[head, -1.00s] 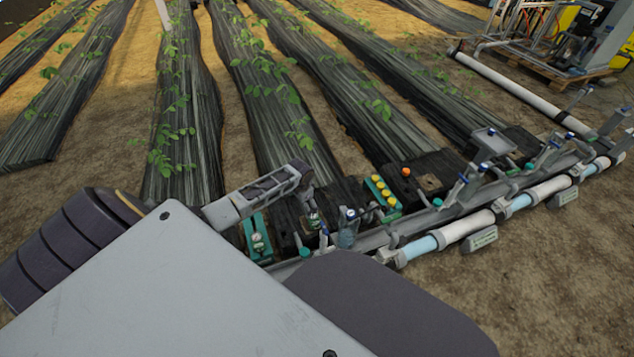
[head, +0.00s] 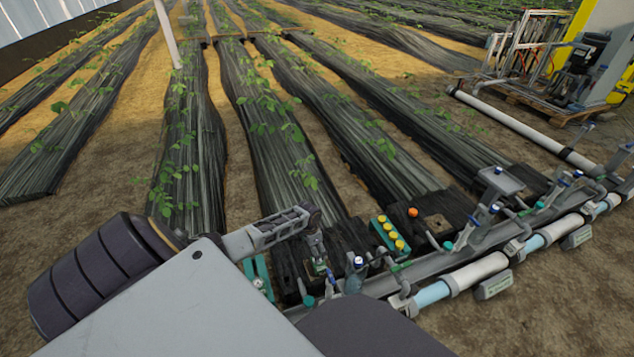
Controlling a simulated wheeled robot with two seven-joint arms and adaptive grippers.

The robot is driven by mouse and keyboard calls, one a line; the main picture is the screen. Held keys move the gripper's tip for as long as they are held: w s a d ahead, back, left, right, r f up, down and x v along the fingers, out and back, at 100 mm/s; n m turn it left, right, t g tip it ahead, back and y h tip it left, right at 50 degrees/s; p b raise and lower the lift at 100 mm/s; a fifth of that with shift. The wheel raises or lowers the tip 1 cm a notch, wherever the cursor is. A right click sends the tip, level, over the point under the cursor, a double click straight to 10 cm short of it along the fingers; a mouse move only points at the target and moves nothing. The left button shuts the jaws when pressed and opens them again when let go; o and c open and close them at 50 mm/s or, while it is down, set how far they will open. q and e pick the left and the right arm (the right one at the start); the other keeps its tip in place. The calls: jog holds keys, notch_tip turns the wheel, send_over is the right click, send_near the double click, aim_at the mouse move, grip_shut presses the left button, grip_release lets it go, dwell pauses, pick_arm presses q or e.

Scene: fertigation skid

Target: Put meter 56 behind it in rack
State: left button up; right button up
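My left gripper (head: 316,250) points down over the dark boards beside the pipe line. A small pale and green item (head: 320,267) is right at its fingertips; it may be a meter, but no number is readable. I cannot tell whether the fingers are closed on it. A teal rack (head: 263,268) stands to the left of the gripper, partly hidden by my own body, with a small pale round thing (head: 258,283) on it. I cannot tell whether this is the rack for the meter. My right gripper is not in view.
A teal holder with yellow-capped items (head: 390,234) and an orange ball (head: 412,212) are right of the gripper. Pipes with valves (head: 470,275) run along the right. Planted rows lie behind.

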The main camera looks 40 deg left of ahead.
pick_arm(q)
jog(key=shift+w+d+r+m, duration=0.1)
jog(key=shift+w+d+m, duration=0.1)
jog(key=shift+w+m, duration=0.3)
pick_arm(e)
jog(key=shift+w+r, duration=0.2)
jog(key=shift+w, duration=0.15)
pick_arm(q)
jog(key=shift+s, duration=0.15)
jog(key=b, duration=0.3)
send_near(319, 268)
jog(key=shift+w+a+f, duration=0.9)
jog(key=shift+a, duration=0.1)
jog(key=shift+w+d+f+b, duration=0.1)
jog(key=shift+w+f+b, duration=0.05)
jog(key=shift+f+b, duration=1)
jog(key=shift+w+d+f+b, duration=0.15)
jog(key=shift+f+b, duration=0.65)
jog(key=shift+f, duration=0.75)
jog(key=shift+w+a+f+b, duration=0.1)
jog(key=shift+w+f+b, duration=0.05)
jog(key=shift+f+b, duration=1)
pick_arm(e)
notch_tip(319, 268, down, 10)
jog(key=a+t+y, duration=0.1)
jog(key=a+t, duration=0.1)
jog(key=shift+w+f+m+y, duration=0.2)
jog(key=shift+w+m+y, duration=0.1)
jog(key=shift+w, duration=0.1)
